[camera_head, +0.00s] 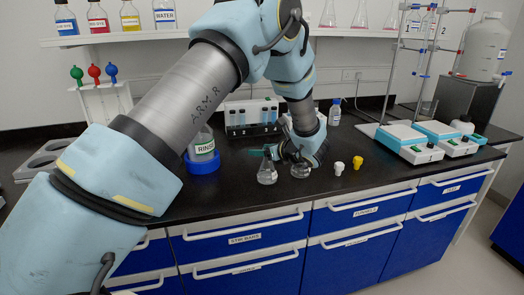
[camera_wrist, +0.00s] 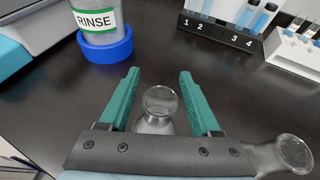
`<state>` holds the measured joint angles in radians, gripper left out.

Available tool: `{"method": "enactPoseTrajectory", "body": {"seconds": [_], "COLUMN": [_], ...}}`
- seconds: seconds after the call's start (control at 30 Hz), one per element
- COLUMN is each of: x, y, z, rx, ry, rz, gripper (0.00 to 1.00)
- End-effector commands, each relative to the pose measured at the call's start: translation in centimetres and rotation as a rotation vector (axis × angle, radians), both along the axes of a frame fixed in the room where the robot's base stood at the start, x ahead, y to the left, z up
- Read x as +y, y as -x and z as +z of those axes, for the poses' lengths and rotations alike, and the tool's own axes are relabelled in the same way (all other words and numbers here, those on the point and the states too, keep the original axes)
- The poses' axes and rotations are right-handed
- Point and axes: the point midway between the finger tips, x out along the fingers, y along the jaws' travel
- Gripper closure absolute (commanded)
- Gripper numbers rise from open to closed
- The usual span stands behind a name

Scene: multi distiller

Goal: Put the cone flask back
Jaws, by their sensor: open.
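Two clear glass cone flasks stand on the black bench, a left one (camera_head: 267,175) and a right one (camera_head: 300,170). My gripper (camera_wrist: 160,72) is open and low over the bench. In the wrist view the left flask (camera_wrist: 158,102) stands between its two teal fingers, with visible gaps on both sides. The right flask (camera_wrist: 293,153) is outside the fingers, at the lower right. The gripper body hides the lower part of both in the wrist view. In the head view my gripper (camera_head: 261,151) is partly hidden by my arm.
A RINSE bottle (camera_head: 203,150) sits in a blue ring at left. A tube rack (camera_head: 251,118) stands behind. White (camera_head: 339,168) and yellow (camera_head: 357,162) stoppers lie to the right. Hotplate stirrers (camera_head: 408,141) stand farther right. Several flasks (camera_head: 361,16) stand on the wall shelf (camera_head: 110,41).

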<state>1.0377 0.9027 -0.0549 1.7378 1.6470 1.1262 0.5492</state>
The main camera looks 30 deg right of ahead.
Motion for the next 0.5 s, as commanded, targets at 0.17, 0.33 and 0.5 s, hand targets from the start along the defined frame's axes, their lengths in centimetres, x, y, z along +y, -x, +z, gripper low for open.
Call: {"method": "enactPoseTrajectory", "body": {"seconds": [0.17,0.33,0.5], "x": [-0.7,-1.4,-1.9], "y": [2.8,6.2,8.9], "z": [0.9,2.4,3.6], "rx": [-0.002,-0.002,0.0], "ry": [0.003,0.003,0.002], "rz": [-0.004,-0.004,-0.002], "gripper": [0.36,0.36,0.36]}}
